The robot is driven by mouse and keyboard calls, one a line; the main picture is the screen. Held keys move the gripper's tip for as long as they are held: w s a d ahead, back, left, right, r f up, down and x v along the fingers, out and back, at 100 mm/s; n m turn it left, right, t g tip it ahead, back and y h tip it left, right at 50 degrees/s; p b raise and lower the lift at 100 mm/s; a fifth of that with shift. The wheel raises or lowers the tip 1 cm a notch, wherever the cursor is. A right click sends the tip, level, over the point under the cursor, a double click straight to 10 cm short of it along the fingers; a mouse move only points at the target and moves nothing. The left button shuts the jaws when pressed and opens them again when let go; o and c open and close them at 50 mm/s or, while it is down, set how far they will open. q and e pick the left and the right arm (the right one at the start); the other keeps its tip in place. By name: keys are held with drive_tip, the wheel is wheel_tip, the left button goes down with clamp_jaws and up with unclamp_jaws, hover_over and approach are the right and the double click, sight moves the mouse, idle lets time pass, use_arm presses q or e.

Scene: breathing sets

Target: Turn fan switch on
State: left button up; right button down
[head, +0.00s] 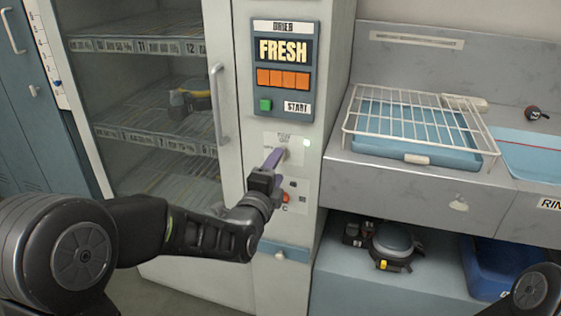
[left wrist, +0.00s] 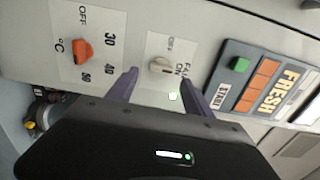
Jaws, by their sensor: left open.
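The fan switch is a small pale knob (left wrist: 160,66) on a white plate (left wrist: 172,48) marked FAN, OFF and ON. In the head view its plate (head: 290,140) is on the front of the drying cabinet, below the FRESH display; the knob is largely hidden there by my fingers. My right gripper is not in view.
An orange temperature knob (left wrist: 82,50) sits beside the fan plate, below it in the head view. The display panel (head: 284,70) with a green button is above. The cabinet's glass door handle (head: 218,103) is left. A wire rack (head: 418,120) stands on the counter at right.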

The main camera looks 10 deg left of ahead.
use_arm(q)
drive_tip(key=s, duration=0.3)
drive_tip(key=shift+s+a, duration=0.1)
drive_tip(key=shift+s, duration=0.05)
drive_tip(key=s+d+f+n+g+h, duration=0.1)
drive_tip(key=s+d+f+n+g, duration=0.25)
drive_tip(key=f, duration=0.45)
drive_tip(key=s+d+f+n+g, duration=0.2)
drive_tip(key=f+n, duration=0.3)
drive_tip(key=f, duration=0.3)
drive_tip(key=s+d+f+n+g+h, duration=0.1)
drive_tip(key=s+d+f+n+g, duration=0.15)
drive_tip(key=f+n, duration=0.35)
drive_tip(key=s+d+f+n+g, duration=0.1)
drive_tip(key=s+f+n+g, duration=0.35)
drive_tip(key=s+f, duration=0.95)
drive_tip(key=s+d+f+n+g+h, duration=0.15)
drive_tip(key=s+f+g, duration=0.35)
drive_tip(key=s+f, duration=0.5)
wheel_tip(320, 180, up, 13)
drive_tip(key=s+p, duration=0.1)
drive_tip(key=p, duration=1.2)
drive_tip(key=shift+s, duration=0.25)
